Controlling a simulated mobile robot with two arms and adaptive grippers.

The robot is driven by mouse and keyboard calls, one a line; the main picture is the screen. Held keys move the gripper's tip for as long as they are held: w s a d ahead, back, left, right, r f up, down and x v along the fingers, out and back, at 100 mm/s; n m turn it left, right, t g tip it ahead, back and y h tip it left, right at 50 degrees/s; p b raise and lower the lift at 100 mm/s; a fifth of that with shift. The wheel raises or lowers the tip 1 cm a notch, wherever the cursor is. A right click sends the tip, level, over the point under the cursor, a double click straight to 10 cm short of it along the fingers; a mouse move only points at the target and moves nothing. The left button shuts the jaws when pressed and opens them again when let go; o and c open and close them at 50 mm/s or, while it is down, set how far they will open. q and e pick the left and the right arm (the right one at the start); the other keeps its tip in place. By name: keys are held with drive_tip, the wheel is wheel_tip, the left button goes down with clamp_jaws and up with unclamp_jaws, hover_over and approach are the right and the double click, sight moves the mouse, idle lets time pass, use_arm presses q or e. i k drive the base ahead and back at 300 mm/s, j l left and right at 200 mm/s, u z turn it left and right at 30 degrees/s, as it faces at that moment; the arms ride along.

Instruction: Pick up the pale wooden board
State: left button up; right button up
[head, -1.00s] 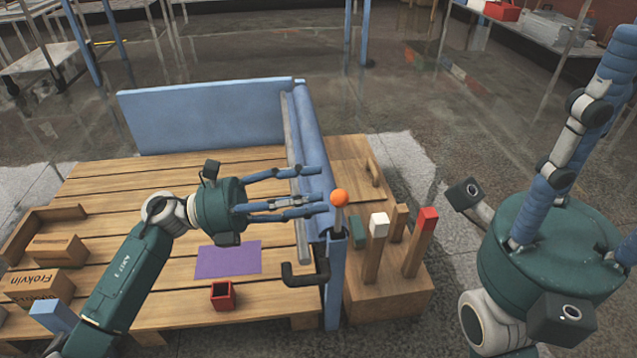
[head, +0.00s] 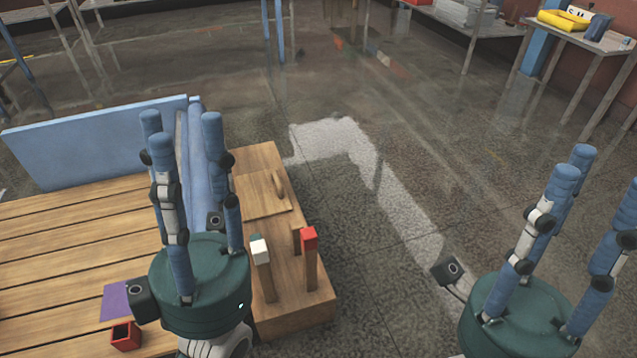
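A flat pale wooden board (head: 254,198) with a raised wooden handle lies on the right end of the wooden platform, right of the blue rail. My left gripper (head: 182,120) points up the picture with its blue fingers spread. It is open, looks empty, and appears just left of the board without visibly touching it. It hides part of the blue rail and platform. My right gripper (head: 596,175) is open and empty, over the floor at the lower right, well apart from the board.
A white-topped post (head: 260,252) and a red-topped post (head: 309,242) stand on a wooden block below the board. A blue panel (head: 90,145) stands along the platform's back. A small red box (head: 125,336) and a purple sheet (head: 114,303) lie left of my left gripper. Open floor lies right.

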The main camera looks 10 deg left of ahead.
sight(261, 194)
drive_tip(key=i+l+z, duration=0.25)
drive_tip(key=l+z, duration=0.15)
drive_tip(key=i+l+z, duration=0.6)
drive_tip(key=z, duration=0.2)
drive_tip(key=i+l+u, duration=0.2)
drive_tip(key=i, duration=0.2)
drive_tip(key=i+l+u, duration=0.2)
drive_tip(key=i, duration=0.25)
drive_tip(key=i+j+u, duration=0.1)
drive_tip(key=u, duration=0.3)
drive_tip(key=i+u, duration=0.25)
drive_tip(key=u, duration=0.15)
drive_tip(key=i+u, duration=0.2)
drive_tip(key=u, duration=0.25)
drive_tip(key=i+l+u, duration=0.1)
drive_tip(key=u, duration=0.3)
drive_tip(key=i+u, duration=0.45)
drive_tip(key=i+l+u, duration=0.2)
drive_tip(key=u, duration=0.25)
drive_tip(key=i+l+u, duration=0.25)
drive_tip(key=u, duration=0.2)
drive_tip(key=i+l+u, duration=0.25)
drive_tip(key=u, duration=0.2)
drive_tip(key=i+l+u, duration=0.15)
drive_tip(key=l+u, duration=0.3)
drive_tip(key=i+l+u, duration=0.15)
drive_tip(key=l, duration=0.3)
drive_tip(key=l+u, duration=0.15)
drive_tip(key=l, duration=0.35)
